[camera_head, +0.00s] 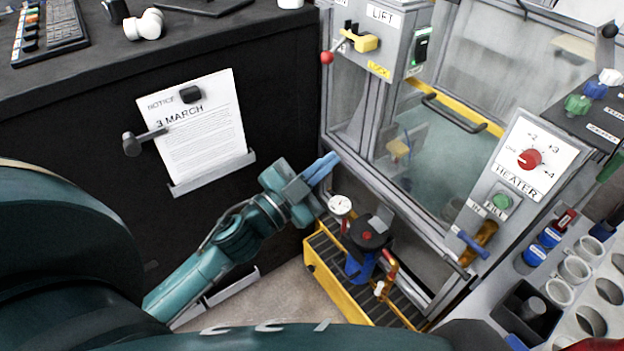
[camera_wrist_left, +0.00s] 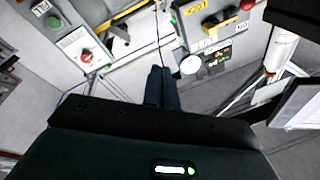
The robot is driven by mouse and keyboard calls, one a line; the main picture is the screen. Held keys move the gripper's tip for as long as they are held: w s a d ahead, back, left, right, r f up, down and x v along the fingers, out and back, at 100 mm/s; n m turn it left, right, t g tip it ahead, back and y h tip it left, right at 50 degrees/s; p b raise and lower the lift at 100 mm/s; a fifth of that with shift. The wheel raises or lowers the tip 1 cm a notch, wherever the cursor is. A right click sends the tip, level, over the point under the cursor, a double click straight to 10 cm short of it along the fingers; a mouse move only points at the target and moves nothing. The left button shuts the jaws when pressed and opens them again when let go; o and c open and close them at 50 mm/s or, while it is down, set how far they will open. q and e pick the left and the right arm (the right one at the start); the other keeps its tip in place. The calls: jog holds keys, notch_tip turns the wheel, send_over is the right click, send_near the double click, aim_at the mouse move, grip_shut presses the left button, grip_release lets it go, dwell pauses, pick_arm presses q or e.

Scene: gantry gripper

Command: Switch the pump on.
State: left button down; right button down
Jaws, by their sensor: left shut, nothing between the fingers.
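The pump (camera_head: 365,246) is a blue and dark grey unit with a red knob on its black top. It stands in a yellow-edged tray on the floor, in the lower middle of the head view. A round white gauge (camera_head: 340,205) sits at its left. My left gripper (camera_head: 326,164) is shut and empty, above the gauge and to the upper left of the pump, apart from both. Its closed fingers also show in the wrist view (camera_wrist_left: 162,84). I cannot make out the pump's body clearly in the wrist view. My right gripper is not in view.
A glass-fronted cabinet stands behind the pump, with a LIFT box (camera_head: 392,35) and its red-balled lever above. A HEATER panel (camera_head: 528,160) with a red dial is at the right. A black counter with a notice (camera_head: 200,130) is at the left. Vials and cups fill the lower right.

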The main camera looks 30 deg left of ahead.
pick_arm(q)
jog(key=shift+s+a+f+n+y, duration=0.15)
jog(key=shift+s+f+n+y, duration=0.5)
jog(key=shift+f, duration=0.15)
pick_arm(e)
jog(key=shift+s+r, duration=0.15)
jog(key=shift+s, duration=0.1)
